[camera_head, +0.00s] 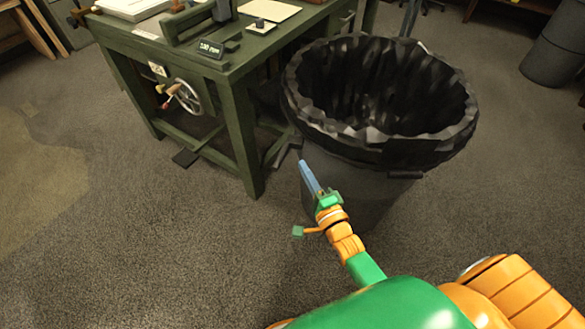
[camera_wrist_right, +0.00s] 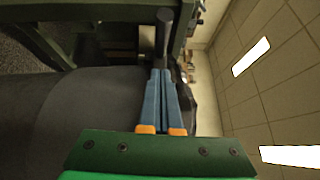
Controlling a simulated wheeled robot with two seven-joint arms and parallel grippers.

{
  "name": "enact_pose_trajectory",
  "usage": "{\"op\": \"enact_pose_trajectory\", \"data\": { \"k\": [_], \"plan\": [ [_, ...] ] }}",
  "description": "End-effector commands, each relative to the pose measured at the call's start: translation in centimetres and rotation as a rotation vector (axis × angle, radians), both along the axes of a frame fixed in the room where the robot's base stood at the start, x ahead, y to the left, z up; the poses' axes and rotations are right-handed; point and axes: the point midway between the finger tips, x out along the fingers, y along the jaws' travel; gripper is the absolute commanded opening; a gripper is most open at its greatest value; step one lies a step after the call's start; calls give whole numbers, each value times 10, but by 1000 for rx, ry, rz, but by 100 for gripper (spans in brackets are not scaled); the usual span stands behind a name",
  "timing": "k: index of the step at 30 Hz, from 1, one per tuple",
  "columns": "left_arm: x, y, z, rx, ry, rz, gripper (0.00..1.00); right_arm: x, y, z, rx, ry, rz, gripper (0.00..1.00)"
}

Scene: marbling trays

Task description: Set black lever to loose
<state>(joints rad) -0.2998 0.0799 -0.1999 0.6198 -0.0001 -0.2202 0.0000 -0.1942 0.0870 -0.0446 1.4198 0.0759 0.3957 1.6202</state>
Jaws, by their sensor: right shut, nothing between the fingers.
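My right gripper (camera_head: 302,166) is shut and empty. Its blue fingers point toward the green table (camera_head: 247,150), close beside the bin's left side. In the right wrist view the closed fingertips (camera_wrist_right: 161,72) lie just below a dark lever-like bar with a rounded end (camera_wrist_right: 164,32), which looks like the black lever. I cannot tell whether the fingers touch it. In the head view a dark bar (camera_head: 281,147) shows near the table's right leg, just beyond the fingertips; I cannot tell whether it is the same part. The lever's setting is not readable. My left gripper is out of view.
A large bin with a black liner (camera_head: 385,140) stands right against my right gripper's side. Open carpet (camera_head: 130,240) lies to the left.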

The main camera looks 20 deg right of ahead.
Motion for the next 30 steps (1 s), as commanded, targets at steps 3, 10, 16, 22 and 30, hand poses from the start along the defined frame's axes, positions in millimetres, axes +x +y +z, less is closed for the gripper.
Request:
{"op": "enact_pose_trajectory", "data": {
  "k": [3, 10, 16, 22, 30],
  "plan": [
    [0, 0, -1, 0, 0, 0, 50, 12, 15, 1, 6, 0, 0, 0],
    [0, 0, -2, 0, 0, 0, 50, 21, 26, 1, 1, 2, 1, 0],
    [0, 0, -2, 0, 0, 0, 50, 21, 26, 1, 1, 3, 1, 0],
    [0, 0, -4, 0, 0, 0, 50, 27, 34, 2, 3, 0, 2, 0],
    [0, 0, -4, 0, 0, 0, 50, 31, 40, 3, 2, 0, 4, 0]
  ]
}}
